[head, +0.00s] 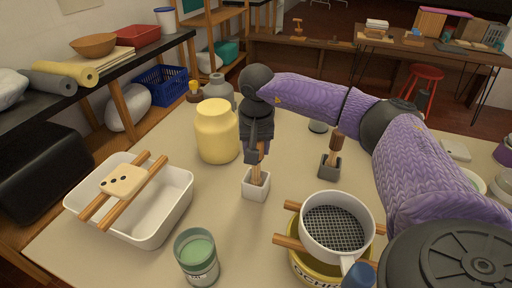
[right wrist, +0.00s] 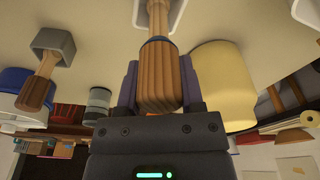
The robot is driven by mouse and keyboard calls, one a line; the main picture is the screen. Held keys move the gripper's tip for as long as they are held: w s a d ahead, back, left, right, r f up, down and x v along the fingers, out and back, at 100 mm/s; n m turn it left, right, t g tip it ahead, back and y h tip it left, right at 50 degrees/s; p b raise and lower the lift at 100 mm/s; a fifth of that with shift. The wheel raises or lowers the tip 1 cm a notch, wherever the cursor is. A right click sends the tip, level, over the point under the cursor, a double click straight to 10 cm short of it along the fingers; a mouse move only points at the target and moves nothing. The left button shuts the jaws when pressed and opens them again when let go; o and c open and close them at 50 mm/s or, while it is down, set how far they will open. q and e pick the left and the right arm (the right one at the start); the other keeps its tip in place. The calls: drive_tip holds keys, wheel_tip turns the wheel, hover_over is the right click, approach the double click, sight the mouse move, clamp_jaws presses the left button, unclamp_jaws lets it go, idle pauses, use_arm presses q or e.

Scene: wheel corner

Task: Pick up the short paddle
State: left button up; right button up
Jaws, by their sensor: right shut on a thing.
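A wooden paddle (head: 257,177) stands upright in a small white square holder (head: 256,190) at the middle of the table. My right gripper (head: 257,152) comes down from above and is shut on its brown handle. In the right wrist view the handle (right wrist: 158,75) sits between the two fingers, and its pale shaft (right wrist: 158,18) reaches into the holder. A second paddle (head: 336,147) with a brown handle stands in a dark grey holder (head: 329,167) to the right, apart from my gripper. I cannot surely tell which paddle is shorter. My left gripper is not in view.
A yellow jar (head: 217,132) stands close left of the held paddle. A white tub (head: 151,222) with sticks across it is at left, a green-filled glass (head: 196,257) in front. A white sieve (head: 335,227) rests over a yellow bowl at front right.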

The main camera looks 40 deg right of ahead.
clamp_jaws()
wheel_tip(320, 180, up, 10)
drive_tip(key=p, duration=0.3)
drive_tip(key=shift+f, duration=0.1)
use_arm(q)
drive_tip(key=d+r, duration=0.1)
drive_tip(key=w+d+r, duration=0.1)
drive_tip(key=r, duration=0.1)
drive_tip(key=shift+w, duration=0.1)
use_arm(e)
drive_tip(key=shift+r, duration=0.25)
use_arm(q)
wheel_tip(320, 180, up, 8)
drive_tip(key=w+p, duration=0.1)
drive_tip(key=p, duration=0.7)
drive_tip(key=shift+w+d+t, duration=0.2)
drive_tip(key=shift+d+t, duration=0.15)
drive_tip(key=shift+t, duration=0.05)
use_arm(e)
wheel_tip(320, 180, up, 7)
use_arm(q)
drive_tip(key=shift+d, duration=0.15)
use_arm(e)
drive_tip(key=shift+r, duration=0.1)
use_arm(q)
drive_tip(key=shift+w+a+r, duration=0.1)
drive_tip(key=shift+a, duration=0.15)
